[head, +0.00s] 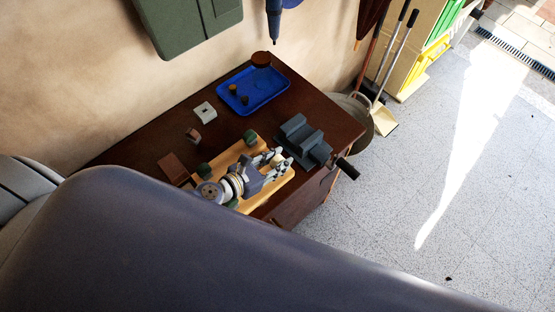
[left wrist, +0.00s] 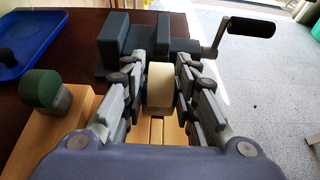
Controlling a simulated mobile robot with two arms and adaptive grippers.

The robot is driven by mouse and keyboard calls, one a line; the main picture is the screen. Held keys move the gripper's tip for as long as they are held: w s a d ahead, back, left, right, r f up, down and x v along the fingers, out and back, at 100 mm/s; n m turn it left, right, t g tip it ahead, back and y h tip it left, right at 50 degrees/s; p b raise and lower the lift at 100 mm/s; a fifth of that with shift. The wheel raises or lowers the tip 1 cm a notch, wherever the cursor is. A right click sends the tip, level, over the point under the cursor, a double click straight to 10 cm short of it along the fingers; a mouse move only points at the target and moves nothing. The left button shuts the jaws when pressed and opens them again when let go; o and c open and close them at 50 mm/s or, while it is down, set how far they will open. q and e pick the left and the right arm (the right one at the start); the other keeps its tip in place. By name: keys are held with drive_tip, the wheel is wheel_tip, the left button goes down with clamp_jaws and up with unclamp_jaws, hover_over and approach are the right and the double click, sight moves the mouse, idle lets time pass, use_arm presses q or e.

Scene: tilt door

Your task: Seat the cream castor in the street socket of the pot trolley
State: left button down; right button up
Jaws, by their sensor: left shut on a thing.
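The pot trolley (head: 285,186) is a pale wooden board with green castors standing up at several corners; one green castor (head: 250,137) is at its far corner. In the left wrist view the trolley (left wrist: 88,125) lies under the fingers, with a green castor (left wrist: 40,88) at left. My left gripper (head: 279,161) is over the trolley's street-side end. In the left wrist view it (left wrist: 160,90) is shut on the cream castor (left wrist: 160,84). The street socket is hidden below the gripper, so I cannot tell whether the castor touches it. My right gripper is out of view.
A grey vise (head: 303,140) with a black-handled crank stands close beyond the gripper. A blue tray (head: 270,98) with small brown items, a pale block (head: 205,112) and brown blocks lie on the dark table (head: 330,112). My arm covers the foreground.

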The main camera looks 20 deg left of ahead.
use_arm(q)
drive_tip(key=shift+f+b, duration=0.8)
drive_tip(key=shift+f, duration=0.1)
drive_tip(key=c, duration=1.2)
unclamp_jaws()
wheel_tip(320, 180, up, 10)
drive_tip(key=shift+r, duration=0.1)
